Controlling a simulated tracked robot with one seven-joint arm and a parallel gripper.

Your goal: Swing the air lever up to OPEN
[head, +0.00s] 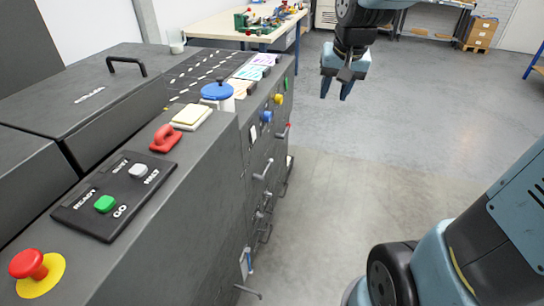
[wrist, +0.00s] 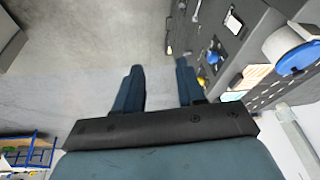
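My gripper (head: 336,92) hangs in the air to the right of the dark cabinet, apart from its front face. In the wrist view its two fingers (wrist: 159,66) are spread with nothing between them. The cabinet front carries several grey handles or levers, among them one high up (head: 265,169) and one near the bottom of the view (head: 248,291). A small red-marked grey lever (head: 283,132) sits near the far end. No OPEN marking is readable, so I cannot tell which one is the air lever or its position.
The cabinet top (head: 215,150) holds a red stop button (head: 29,264), a GO panel (head: 116,194), a red padlock-like piece (head: 163,138) and a blue-lidded container (head: 217,95). Blue (head: 267,117) and yellow (head: 279,99) knobs stick out of the front. The floor (head: 350,175) beside it is clear.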

